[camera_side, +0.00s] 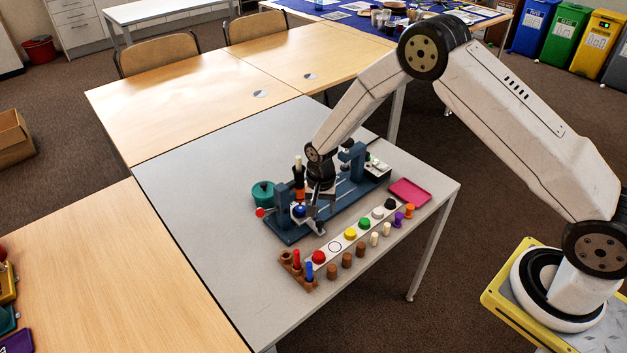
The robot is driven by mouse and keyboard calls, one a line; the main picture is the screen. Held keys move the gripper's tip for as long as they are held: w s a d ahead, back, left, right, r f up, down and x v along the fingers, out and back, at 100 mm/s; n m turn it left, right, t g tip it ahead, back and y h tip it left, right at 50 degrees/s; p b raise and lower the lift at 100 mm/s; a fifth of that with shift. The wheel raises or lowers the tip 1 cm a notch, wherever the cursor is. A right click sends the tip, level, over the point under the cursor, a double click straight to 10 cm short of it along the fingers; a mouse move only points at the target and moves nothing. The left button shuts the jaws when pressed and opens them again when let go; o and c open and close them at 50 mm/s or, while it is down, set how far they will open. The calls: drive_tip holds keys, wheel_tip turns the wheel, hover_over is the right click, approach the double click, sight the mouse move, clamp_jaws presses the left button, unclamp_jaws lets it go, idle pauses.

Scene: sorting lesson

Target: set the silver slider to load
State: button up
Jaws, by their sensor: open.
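A blue fixture (345,203) with two uprights stands on the grey table (215,210). A red knob (260,212) sticks out at its left end, and a blue ball (299,211) shows near the left upright. My gripper (316,222) is open and reaches down at the left part of the fixture, close to the blue ball. Small grey and metallic parts crowd together there, and I cannot tell which is the silver slider or where a load mark is. The arm and gripper hide part of the fixture's middle. I cannot tell whether the fingers touch anything.
In front of the fixture lies a pale strip (335,247) with coloured pieces, including a red one (318,257). Brown pegs (347,260) stand along it. A wooden rack (297,270) is front left, a pink tray (410,191) right, a teal pot (263,193) behind. The table's left side is clear.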

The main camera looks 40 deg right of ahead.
sight(320, 222)
drive_tip(key=shift+f, duration=2.75)
clamp_jaws()
